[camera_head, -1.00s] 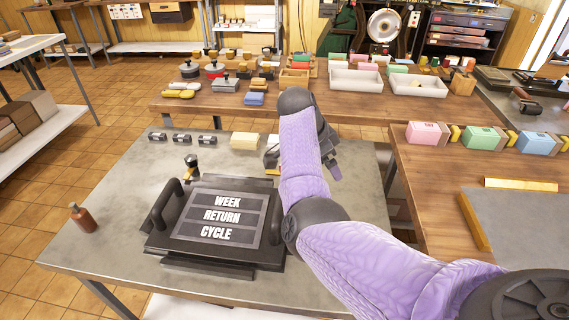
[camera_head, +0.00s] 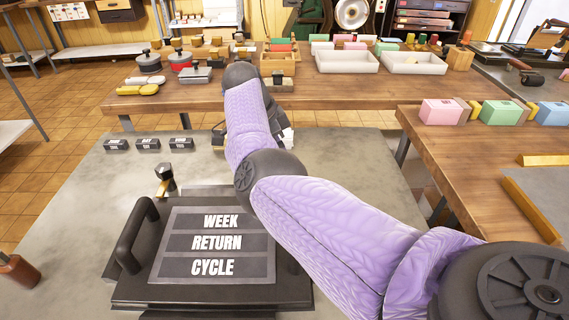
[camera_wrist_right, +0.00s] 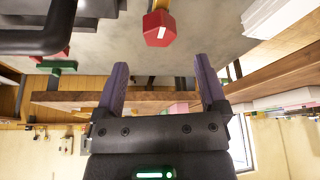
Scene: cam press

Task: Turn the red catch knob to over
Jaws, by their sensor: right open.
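The red catch knob (camera_wrist_right: 158,29), a faceted red block with a white mark on its face, shows at the top of the right wrist view on a brass-coloured stem. My right gripper (camera_wrist_right: 162,78) is open; its two purple fingers point toward the knob with an empty gap between them, and the knob is apart from both, beyond their tips. In the head view the knob cannot be made out; my purple right arm covers that part of the bench. My left gripper is not in view.
A dark press bed (camera_head: 178,239) with WEEK, RETURN and CYCLE lines has a black handle (camera_head: 134,236) at its left. A black-topped brass knob (camera_head: 164,178) stands behind it. Small labelled black blocks (camera_head: 148,144) lie farther back. A brown bottle (camera_head: 18,270) stands left.

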